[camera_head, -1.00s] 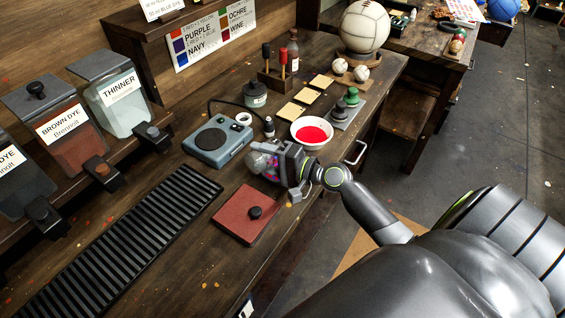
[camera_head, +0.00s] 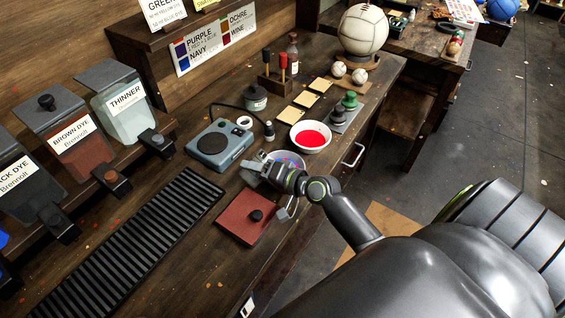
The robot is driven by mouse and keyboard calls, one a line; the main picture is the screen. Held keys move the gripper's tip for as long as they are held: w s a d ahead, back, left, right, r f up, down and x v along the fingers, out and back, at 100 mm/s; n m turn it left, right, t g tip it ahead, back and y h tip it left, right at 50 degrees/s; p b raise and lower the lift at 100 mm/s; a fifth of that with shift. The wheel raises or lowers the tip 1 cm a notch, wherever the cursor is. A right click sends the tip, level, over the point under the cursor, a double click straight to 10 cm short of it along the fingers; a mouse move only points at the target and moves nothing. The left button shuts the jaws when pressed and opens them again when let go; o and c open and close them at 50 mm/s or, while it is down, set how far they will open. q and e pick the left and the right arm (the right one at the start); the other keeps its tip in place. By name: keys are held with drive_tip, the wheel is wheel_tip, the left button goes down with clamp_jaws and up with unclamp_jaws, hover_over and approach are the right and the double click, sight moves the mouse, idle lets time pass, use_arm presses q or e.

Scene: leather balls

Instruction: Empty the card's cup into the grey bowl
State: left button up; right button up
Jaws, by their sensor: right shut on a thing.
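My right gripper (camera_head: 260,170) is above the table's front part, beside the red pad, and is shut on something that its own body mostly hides. A pale grey, round-rimmed vessel (camera_head: 293,158) with purple and blue tints shows just behind the gripper. I cannot tell whether it is held or stands on the table. A white bowl full of red liquid (camera_head: 311,137) stands just beyond it. A small white cup (camera_head: 245,122) stands by the blue-grey device. My left gripper is out of view.
Dye dispensers (camera_head: 75,140) line the left shelf.

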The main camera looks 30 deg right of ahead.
sight(248, 180)
drive_tip(key=r+n+h+p, duration=0.1)
drive_tip(key=p, duration=0.1)
drive_tip(key=shift+a+r+n+p, duration=0.1)
drive_tip(key=shift+r+n+p, duration=0.15)
drive_tip(key=shift+n+p, duration=0.05)
drive_tip(key=shift+f+n+h, duration=0.25)
drive_tip(key=shift+n+h, duration=0.05)
drive_tip(key=shift+f+n+g+p, duration=0.1)
drive_tip(key=shift+n+g+p, duration=0.2)
drive_tip(key=shift+a+n+h+p, duration=0.1)
drive_tip(key=shift+n+h+p, duration=0.5)
drive_tip(key=shift+p, duration=0.1)
drive_tip(key=shift+s+a+n+h+p, duration=0.15)
drive_tip(key=shift+a+n+h+p, duration=0.75)
drive_tip(key=shift+a+n+p, duration=0.25)
drive_tip(key=shift+a+f+n+h+p, duration=0.35)
drive_tip(key=shift+a+n+h, duration=0.15)
drive_tip(key=shift+n, duration=0.15)
drive_tip(key=shift+s+a+f+n+h, duration=0.15)
drive_tip(key=shift+a+n+h, duration=0.15)
drive_tip(key=shift+n+h, duration=0.25)
